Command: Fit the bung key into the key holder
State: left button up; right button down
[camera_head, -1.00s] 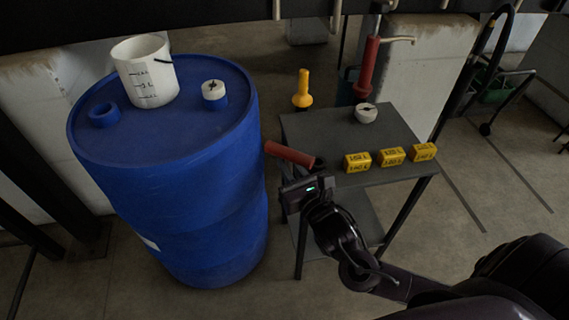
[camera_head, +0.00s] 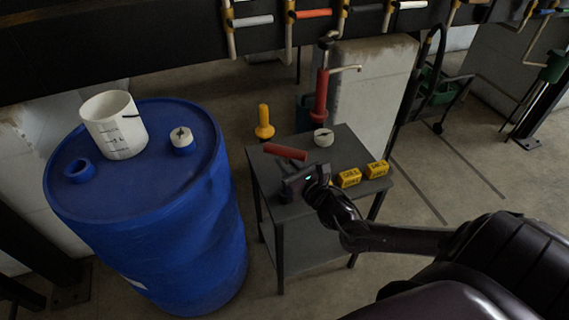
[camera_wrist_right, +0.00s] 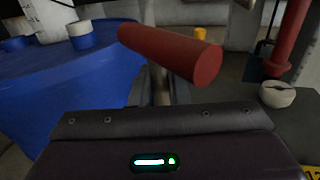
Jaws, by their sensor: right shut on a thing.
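A red cylindrical handle (camera_head: 285,152), which I take to be the bung key, is held by my right gripper (camera_head: 288,168). It lies roughly level above the left part of the grey table. My left gripper is not in view.
A blue drum (camera_head: 190,225) stands left of the table, bearing a white bucket (camera_head: 113,125), a blue ring (camera_head: 80,171) and a white-topped blue bung (camera_head: 182,141). Yellow blocks (camera_head: 348,178) sit at the table's right front. A red pump (camera_head: 320,97) and yellow tool (camera_head: 264,123) stand behind.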

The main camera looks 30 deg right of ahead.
jog(key=shift+r, duration=0.1)
jog(key=shift+f+b, duration=2.25)
jog(key=shift+f, duration=1.95)
jog(key=c, duration=1.3)
grip_release()
jog(key=shift+f, duration=0.1)
jog(key=s, duration=0.8)
